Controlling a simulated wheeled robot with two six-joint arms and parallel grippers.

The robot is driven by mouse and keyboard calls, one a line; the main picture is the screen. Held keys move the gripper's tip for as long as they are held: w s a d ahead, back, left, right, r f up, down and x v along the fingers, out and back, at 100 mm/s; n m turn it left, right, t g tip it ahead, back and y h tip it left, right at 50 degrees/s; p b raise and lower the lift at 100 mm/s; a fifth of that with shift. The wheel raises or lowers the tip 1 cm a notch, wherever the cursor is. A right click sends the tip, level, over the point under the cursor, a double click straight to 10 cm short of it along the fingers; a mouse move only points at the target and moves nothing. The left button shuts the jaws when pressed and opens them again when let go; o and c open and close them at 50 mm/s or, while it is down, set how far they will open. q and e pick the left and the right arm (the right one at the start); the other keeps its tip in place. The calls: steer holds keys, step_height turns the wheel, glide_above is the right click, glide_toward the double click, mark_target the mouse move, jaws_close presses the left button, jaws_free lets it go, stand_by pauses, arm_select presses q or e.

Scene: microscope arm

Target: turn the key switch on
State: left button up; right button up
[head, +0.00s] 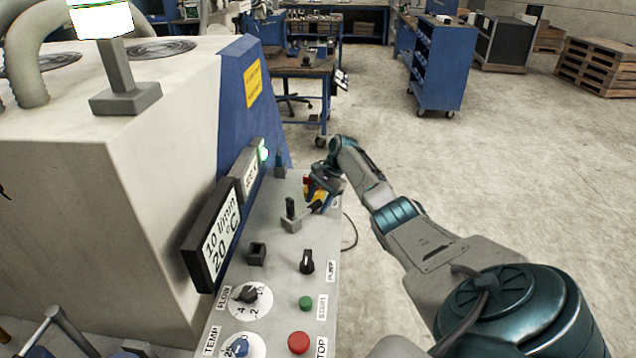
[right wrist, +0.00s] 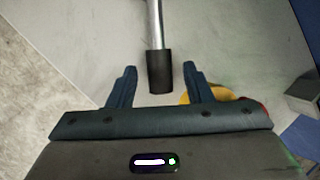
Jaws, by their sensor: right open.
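My right gripper (head: 318,196) is at the far end of the grey control panel (head: 281,297). In the right wrist view the gripper (right wrist: 158,80) is open, its two dark blue fingers spread. A metal rod with a black end (right wrist: 159,72) lies between the fingers, apart from both as far as I see. I cannot tell for sure which control is the key switch. A black upright piece on a grey block (head: 291,215) stands close to the gripper. A black selector (head: 307,262) sits by the PUMP label. My left gripper is not seen.
A yellow and red control (head: 310,187) is partly hidden by my right gripper. Green START (head: 306,303) and red STOP (head: 299,343) buttons and the FLOW knob (head: 247,294) are nearer. A display (head: 213,240) borders the panel's left. Open floor lies right.

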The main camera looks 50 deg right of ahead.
steer(key=b+v, duration=0.3)
steer(key=v, duration=0.7)
steer(key=shift+d+r, duration=0.15)
steer(key=shift+r, duration=0.2)
